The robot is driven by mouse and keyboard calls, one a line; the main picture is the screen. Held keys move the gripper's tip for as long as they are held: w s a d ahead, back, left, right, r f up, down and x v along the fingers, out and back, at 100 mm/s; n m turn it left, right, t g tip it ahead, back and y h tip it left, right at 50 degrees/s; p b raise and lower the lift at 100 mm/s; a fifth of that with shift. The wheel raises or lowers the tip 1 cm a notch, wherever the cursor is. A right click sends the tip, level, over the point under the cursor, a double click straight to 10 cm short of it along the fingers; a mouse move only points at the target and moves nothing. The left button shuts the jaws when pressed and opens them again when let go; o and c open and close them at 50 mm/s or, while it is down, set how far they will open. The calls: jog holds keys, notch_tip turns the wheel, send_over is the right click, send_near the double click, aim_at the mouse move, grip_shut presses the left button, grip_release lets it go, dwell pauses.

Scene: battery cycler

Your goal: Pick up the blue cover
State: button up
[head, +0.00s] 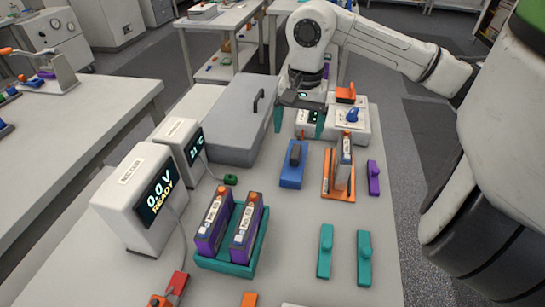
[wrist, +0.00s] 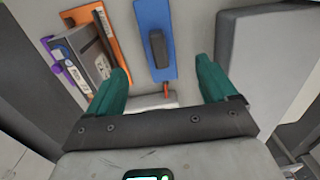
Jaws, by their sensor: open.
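The blue cover (head: 291,178) is a flat blue plate with a dark raised handle, lying on the white table left of an orange tray. In the wrist view the blue cover (wrist: 151,20) reaches from the top edge down between the fingers, its dark handle near the middle. My gripper (head: 299,124) has teal fingers spread apart with nothing between them. It hangs above the table on the far side of the cover, apart from it. In the wrist view my gripper (wrist: 162,75) shows one finger to each side of the cover's near end.
Beside the cover, the orange tray (head: 326,187) holds an upright cell. A grey case (head: 228,125) stands left, a white device with a blue knob (head: 351,114) behind. A teal tray (head: 225,266) with two purple cells, two teal covers (head: 325,252) and a purple cover (head: 374,178) are nearer.

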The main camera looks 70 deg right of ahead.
aim_at(296, 150)
jog(key=f, duration=0.4)
jog(key=shift+s+d+f, duration=0.25)
jog(key=shift+s, duration=0.05)
jog(key=shift+w+f+p, duration=0.2)
jog(key=shift+f+p, duration=0.25)
jog(key=shift+f, duration=1.2)
jog(key=shift+w+f+p, duration=0.2)
jog(key=shift+f+p, duration=0.25)
jog(key=shift+f, duration=1.15)
jog(key=shift+c, duration=0.4)
jog(key=c, duration=1.1)
